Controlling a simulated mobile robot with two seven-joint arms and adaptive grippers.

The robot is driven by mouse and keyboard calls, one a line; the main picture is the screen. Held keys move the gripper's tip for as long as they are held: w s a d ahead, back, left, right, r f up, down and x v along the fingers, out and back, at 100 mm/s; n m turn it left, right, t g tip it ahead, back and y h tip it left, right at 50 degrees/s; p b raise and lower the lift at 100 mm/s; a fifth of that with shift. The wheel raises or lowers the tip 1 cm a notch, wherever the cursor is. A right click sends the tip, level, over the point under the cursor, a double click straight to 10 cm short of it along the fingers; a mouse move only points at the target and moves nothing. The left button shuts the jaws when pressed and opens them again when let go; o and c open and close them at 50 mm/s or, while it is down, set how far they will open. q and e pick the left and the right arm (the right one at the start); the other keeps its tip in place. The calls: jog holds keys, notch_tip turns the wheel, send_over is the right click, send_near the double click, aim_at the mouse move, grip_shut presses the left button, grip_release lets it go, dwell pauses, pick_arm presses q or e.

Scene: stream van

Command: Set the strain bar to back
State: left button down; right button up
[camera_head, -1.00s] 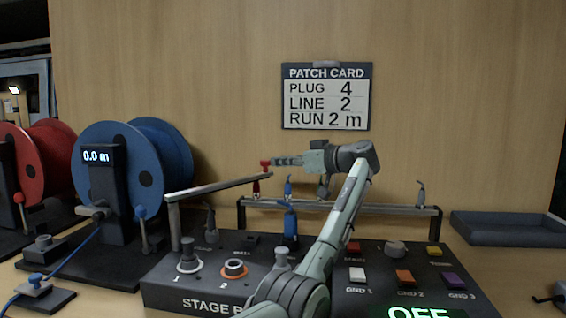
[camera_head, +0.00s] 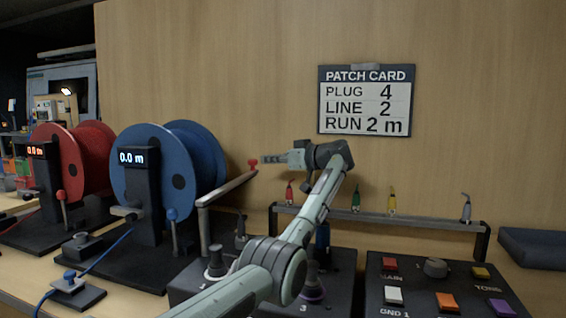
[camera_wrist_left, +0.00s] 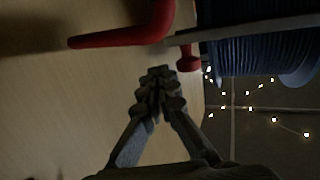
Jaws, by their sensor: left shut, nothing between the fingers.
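The strain bar (camera_head: 231,187) is a grey arm on a post at the left of the stage box (camera_head: 185,290). It points toward the wall and slightly right in the head view, with a red knob (camera_head: 253,163) on its free end. My left gripper (camera_head: 263,159) is shut and empty, its fingertips just right of the knob, touching or nearly so. In the left wrist view the shut fingertips (camera_wrist_left: 158,78) are beside the red knob (camera_wrist_left: 188,60), and the bar (camera_wrist_left: 240,33) runs off to the right. My right gripper is not in view.
The blue reel (camera_head: 150,180) stands left of the bar, with the red reel (camera_head: 62,160) beyond. A rail (camera_head: 375,217) with several coloured clips runs behind the boxes. A button box (camera_head: 440,300) is at right. The patch card (camera_head: 366,100) hangs on the wall. My forearm crosses the stage box.

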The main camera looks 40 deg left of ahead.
pick_arm(q)
jog(key=shift+s+a, duration=0.2)
jog(key=shift+a, duration=0.75)
jog(key=s+d+r, duration=0.1)
jog(key=d+r, duration=0.1)
jog(key=d, duration=1)
jog(key=shift+a+f, duration=0.1)
